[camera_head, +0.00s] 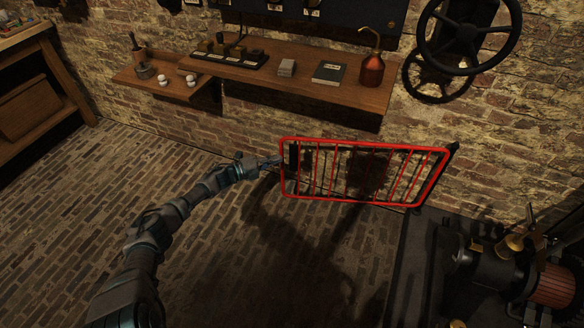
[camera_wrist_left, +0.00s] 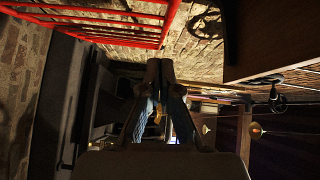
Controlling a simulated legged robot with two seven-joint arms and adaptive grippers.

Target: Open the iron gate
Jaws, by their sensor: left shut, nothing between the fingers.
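The iron gate (camera_head: 350,202) is a red-framed panel of thin red bars in the middle of the head view. A dark latch plate sits at its left end, and its right end meets a dark post (camera_head: 437,180). My left gripper (camera_head: 276,160) is at the gate's left end, close by the latch plate; I cannot tell whether it touches. The gripper is shut and empty. In the left wrist view the shut left gripper (camera_wrist_left: 160,68) shows below the gate's red bars (camera_wrist_left: 100,38). My right gripper is in neither view.
A wooden wall shelf (camera_head: 300,85) holds a copper bottle (camera_head: 372,70), a book and small jars. A black handwheel (camera_head: 468,35) is on the brick wall. Machinery (camera_head: 500,265) stands at lower right. The brick floor at left is clear.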

